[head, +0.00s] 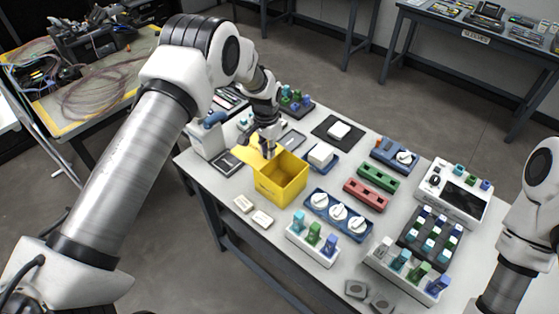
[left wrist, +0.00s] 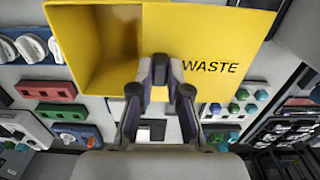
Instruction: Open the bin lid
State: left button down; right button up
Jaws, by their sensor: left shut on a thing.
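The yellow waste bin (head: 281,190) stands on the table in the head view. Its top is partly uncovered and its empty inside shows; the opening also shows in the left wrist view (left wrist: 108,50). The yellow lid (head: 250,158) lies off to the left of the opening; in the left wrist view the lid (left wrist: 215,45) bears the word WASTE. My left gripper (head: 267,148) is at the lid, its fingers (left wrist: 160,88) shut on the lid's dark handle, which they partly hide. My right gripper is out of view; only part of that arm shows.
A splicer (head: 455,193) stands at right.

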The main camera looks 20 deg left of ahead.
pick_arm(q)
jog(key=shift+f, duration=0.1)
jog(key=c, duration=1.2)
grip_release()
jog(key=shift+o, duration=0.4)
notch_tip(320, 180, up, 12)
jog(key=shift+f, duration=0.1)
